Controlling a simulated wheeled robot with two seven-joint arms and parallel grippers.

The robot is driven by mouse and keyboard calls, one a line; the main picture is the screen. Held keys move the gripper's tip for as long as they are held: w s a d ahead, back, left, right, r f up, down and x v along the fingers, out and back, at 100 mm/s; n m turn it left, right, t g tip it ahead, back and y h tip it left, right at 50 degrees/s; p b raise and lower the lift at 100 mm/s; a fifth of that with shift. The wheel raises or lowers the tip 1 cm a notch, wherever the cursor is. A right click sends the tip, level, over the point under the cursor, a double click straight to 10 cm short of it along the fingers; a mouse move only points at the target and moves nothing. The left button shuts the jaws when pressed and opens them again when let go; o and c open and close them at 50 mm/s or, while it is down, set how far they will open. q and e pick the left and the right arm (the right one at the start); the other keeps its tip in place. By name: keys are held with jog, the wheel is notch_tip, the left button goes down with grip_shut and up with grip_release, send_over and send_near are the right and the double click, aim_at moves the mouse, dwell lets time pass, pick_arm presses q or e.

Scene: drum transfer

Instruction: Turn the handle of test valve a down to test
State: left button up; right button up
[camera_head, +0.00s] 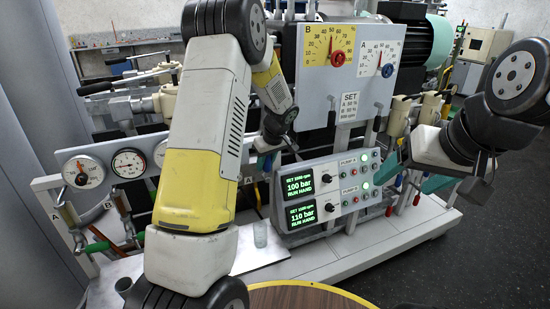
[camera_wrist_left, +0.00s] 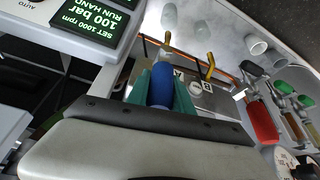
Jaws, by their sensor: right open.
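My left gripper (camera_wrist_left: 161,98) has teal fingers on both sides of a blue grip (camera_wrist_left: 161,84) in the left wrist view, close against it. In the head view this gripper (camera_head: 264,158) is beyond my yellow forearm, left of the pump panel, and the blue grip is largely hidden. A plate with lettering (camera_wrist_left: 207,96) and a yellow lever (camera_wrist_left: 209,68) lie just beyond the fingers. I cannot tell for sure which part is test valve a. My right gripper (camera_head: 428,178) is open and empty, right of the pump panel.
The pump panel (camera_head: 325,187) reads 100 bar and 110 bar. Round gauges (camera_head: 128,163) stand at the left. Below them are levers with green (camera_head: 98,247) and red grips, near labels A and B. A round table edge (camera_head: 310,291) is in front.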

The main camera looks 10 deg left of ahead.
pick_arm(q)
grip_shut()
